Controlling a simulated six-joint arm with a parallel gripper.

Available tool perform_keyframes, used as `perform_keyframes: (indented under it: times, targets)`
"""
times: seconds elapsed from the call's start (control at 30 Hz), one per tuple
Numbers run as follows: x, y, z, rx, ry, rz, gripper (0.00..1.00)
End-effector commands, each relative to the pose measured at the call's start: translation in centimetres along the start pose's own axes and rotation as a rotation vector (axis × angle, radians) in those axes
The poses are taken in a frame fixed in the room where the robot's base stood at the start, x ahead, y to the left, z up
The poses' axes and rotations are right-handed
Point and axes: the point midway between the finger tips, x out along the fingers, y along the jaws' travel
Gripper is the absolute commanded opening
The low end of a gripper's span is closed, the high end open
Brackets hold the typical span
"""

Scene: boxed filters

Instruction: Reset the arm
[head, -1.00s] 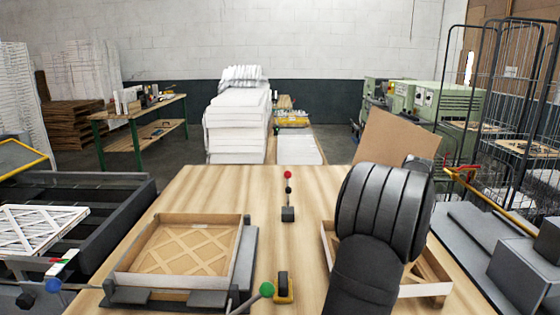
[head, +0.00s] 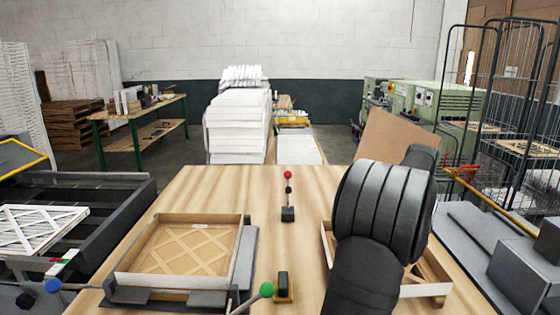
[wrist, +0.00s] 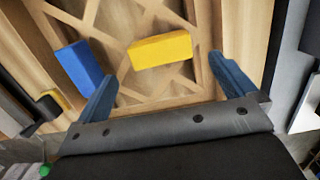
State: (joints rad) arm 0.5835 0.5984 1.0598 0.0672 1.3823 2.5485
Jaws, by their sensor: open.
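My arm covers much of the right-hand box (head: 438,289) in the head view, and my gripper is hidden there. In the wrist view my gripper (wrist: 163,70) has two blue fingers spread wide apart with nothing held between them. Beyond the fingers lies a wooden lattice (wrist: 110,22) inside a box. A yellow block (wrist: 160,50) and a blue block (wrist: 79,67) show over the lattice, the yellow one ahead of the gap between the fingers. I cannot tell whether the fingers are close to the lattice or well above it.
An open box with a lattice filter (head: 120,279) sits at the left of the wooden table (head: 310,190). A red-knobbed lever (head: 288,176), a green-knobbed lever (head: 267,289) and a yellow-and-black switch (head: 283,287) stand near the middle. A cardboard flap (head: 392,140) rises behind my arm.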

Motion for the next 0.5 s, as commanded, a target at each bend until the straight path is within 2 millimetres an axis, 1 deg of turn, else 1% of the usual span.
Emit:
perform_keyframes:
  times: [0.03, 0.23, 0.27, 0.3, 0.5]
  targets:
    - [-1.1, -0.1, 0.0, 0.000, -0.002, -0.002, 1.00]
    - [-5.2, 0.0, 0.0, 0.000, -0.003, -0.002, 1.00]
    - [-4.9, 0.0, 0.0, 0.001, 0.001, 0.001, 1.00]
    - [-3.6, 0.0, -0.1, 0.001, 0.005, 0.003, 1.00]
    - [0.5, 0.0, -0.1, 0.000, 0.004, 0.003, 1.00]
